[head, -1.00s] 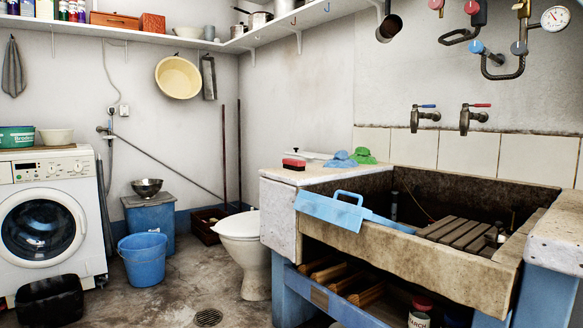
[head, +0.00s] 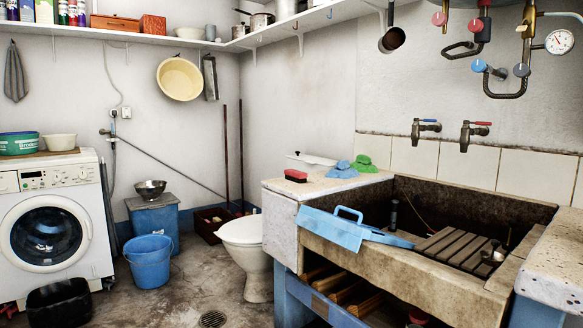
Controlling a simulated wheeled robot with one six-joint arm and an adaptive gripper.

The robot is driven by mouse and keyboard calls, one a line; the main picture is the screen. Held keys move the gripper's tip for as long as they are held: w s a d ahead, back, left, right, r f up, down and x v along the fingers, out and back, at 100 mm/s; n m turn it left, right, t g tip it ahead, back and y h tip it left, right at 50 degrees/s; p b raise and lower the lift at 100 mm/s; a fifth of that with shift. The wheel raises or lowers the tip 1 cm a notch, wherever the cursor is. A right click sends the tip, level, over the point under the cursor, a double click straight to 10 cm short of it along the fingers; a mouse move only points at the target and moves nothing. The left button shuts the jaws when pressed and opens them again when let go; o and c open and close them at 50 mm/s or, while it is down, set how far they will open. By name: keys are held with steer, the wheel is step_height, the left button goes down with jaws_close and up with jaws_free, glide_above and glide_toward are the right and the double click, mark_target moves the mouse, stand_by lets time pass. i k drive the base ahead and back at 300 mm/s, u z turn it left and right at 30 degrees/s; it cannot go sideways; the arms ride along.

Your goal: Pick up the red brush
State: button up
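The red brush (head: 296,176) lies on the pale stone ledge (head: 330,184) at the left end of the washtrough in the head view. It is a small block with a red upper part and a darker lower part. Nothing covers it from this side. My gripper does not show in the head view.
Blue and green cloths (head: 363,163) and a white tray-like item (head: 311,159) lie behind the brush. A blue dustpan-like piece (head: 335,229) hangs over the trough's front rim. A toilet (head: 243,235), blue bucket (head: 150,262) and washing machine (head: 45,225) stand left. Bare floor lies between.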

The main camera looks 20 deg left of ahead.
mark_target(298, 177)
steer(key=u, duration=1.5)
steer(key=i, duration=2.55)
steer(key=z, duration=1.3)
